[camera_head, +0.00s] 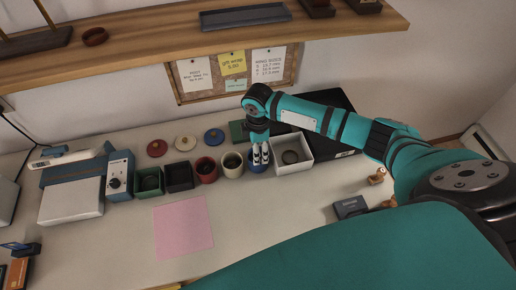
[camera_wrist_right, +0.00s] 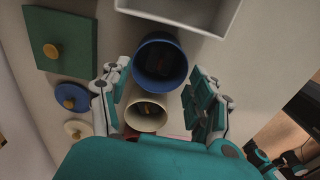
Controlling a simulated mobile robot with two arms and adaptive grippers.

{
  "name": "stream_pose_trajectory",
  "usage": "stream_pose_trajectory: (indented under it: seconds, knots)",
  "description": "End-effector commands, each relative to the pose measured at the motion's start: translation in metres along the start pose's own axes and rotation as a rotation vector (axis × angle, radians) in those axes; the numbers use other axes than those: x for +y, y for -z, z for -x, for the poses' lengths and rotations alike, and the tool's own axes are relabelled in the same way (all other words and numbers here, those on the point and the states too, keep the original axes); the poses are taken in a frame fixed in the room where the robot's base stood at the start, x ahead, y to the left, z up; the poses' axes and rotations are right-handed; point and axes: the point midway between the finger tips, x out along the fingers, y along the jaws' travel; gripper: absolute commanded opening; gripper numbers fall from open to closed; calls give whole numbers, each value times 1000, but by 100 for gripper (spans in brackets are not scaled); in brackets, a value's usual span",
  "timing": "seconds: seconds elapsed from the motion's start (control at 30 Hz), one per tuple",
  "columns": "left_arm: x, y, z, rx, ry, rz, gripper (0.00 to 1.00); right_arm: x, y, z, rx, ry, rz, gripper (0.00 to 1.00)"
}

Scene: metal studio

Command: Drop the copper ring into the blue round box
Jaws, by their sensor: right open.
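The blue round box (camera_wrist_right: 160,48) is open-topped and lies between the fingers of my right gripper (camera_wrist_right: 158,84) in the wrist view. In the head view the right gripper (camera_head: 260,156) points down over the blue round box (camera_head: 257,171), hiding much of it. Inside the blue box is dark, with a faint shape I cannot identify. I cannot make out the copper ring for sure. My left gripper is not in view.
A cream round box (camera_head: 232,164) stands beside the blue one, with a red pot (camera_head: 206,170) farther left. A white square box (camera_head: 292,166) is on the right. Round lids (camera_head: 185,143) lie behind. A pink sheet (camera_head: 183,227) and clear tabletop are in front.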

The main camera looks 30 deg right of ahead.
Motion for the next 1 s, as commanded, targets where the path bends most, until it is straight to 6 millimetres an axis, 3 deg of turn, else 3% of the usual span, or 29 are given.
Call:
stream_pose_trajectory:
  seconds: [0.53, 0.7, 1.0]
  knots:
    - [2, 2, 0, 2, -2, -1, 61, 1, 0, 101, 2, -3, 1, 61]
    - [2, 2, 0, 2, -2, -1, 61, 1, 0, 115, 1, -2, 0, 61]
    - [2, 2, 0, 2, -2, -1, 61, 0, 0, 117, 0, -1, 0, 61]
